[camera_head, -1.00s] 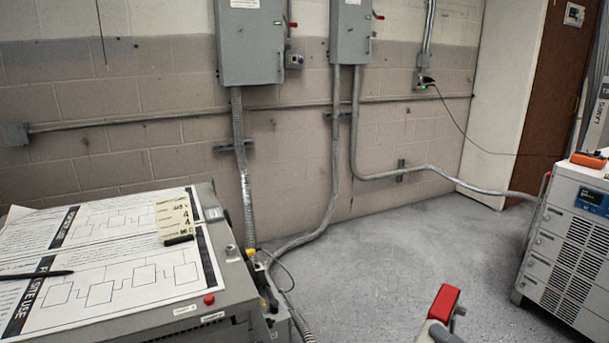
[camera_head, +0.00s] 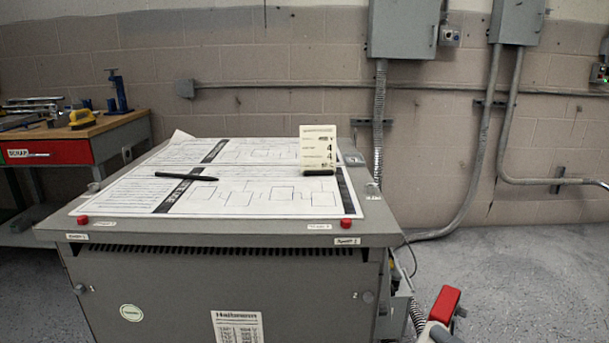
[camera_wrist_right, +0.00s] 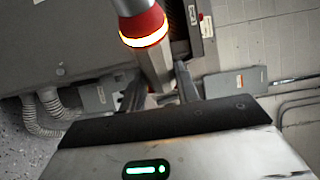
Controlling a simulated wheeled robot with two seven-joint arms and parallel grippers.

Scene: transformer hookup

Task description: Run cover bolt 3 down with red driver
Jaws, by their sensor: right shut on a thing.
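The grey transformer cabinet (camera_head: 220,285) stands in the middle of the head view, with its flat top cover. Round fasteners show on its front panel at left (camera_head: 80,290) and right (camera_head: 367,296); their labels are too small to read, so I cannot tell which is cover bolt 3. The red driver (camera_head: 445,303) shows at the lower right of the head view, apart from the cabinet. In the right wrist view the driver (camera_wrist_right: 143,28) has a red band and glowing ring. My right gripper (camera_wrist_right: 160,85) is shut on it. My left gripper is not in view.
Printed sheets (camera_head: 250,192), a black pen (camera_head: 195,177) and a propped card (camera_head: 318,148) lie on the cover. Red knobs (camera_head: 346,223) sit along its front edge. A workbench (camera_head: 50,152) stands at left. Conduits run down the wall; floor at right is clear.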

